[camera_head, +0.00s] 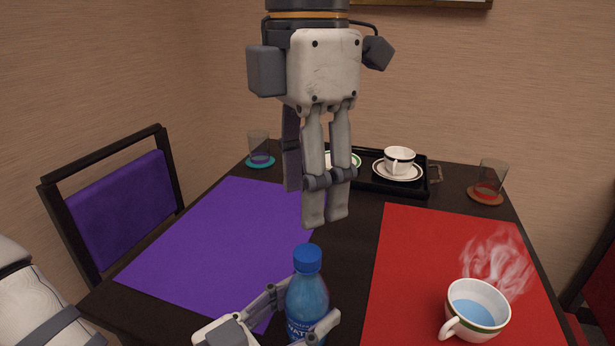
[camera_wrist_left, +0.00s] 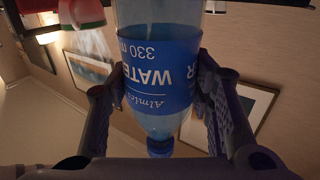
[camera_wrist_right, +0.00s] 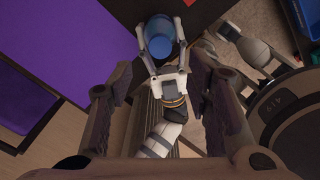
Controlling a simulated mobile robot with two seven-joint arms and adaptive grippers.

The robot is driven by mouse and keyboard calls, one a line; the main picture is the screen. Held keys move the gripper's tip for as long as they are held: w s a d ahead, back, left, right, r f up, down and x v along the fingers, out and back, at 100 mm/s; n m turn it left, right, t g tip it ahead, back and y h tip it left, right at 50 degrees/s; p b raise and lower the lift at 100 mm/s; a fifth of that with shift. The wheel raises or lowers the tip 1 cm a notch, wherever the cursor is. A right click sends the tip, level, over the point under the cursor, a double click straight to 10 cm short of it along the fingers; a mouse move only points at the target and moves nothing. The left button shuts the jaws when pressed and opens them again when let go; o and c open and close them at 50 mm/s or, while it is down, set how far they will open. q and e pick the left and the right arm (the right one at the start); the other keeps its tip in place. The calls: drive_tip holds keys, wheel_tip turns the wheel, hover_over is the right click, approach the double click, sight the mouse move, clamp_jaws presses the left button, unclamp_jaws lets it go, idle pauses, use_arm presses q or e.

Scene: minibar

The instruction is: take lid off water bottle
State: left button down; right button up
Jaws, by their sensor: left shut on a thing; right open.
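The water bottle (camera_head: 308,298) with a blue cap (camera_head: 307,258) stands upright at the near edge of the table. My left gripper (camera_head: 292,318) is shut on the bottle's body. In the left wrist view the bottle's label (camera_wrist_left: 157,75) sits between the two fingers, with the cap (camera_wrist_left: 160,147) on the bottle. My right gripper (camera_head: 326,222) points down above the bottle, apart from the cap, open and empty. In the right wrist view the bottle (camera_wrist_right: 159,35) shows beyond the open fingers (camera_wrist_right: 163,68), held by my left gripper.
A purple mat (camera_head: 220,240) and a red mat (camera_head: 440,240) lie on the dark table. A steaming cup (camera_head: 478,310) stands on the red mat. A black tray (camera_head: 372,183) holds a cup and saucer (camera_head: 398,165). Glasses (camera_head: 258,145) (camera_head: 490,178) stand at the far corners. A chair (camera_head: 110,205) is at left.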

sight(307, 252)
wheel_tip(307, 252, down, 8)
drive_tip(key=shift+r, duration=0.1)
clamp_jaws()
idle(0.4)
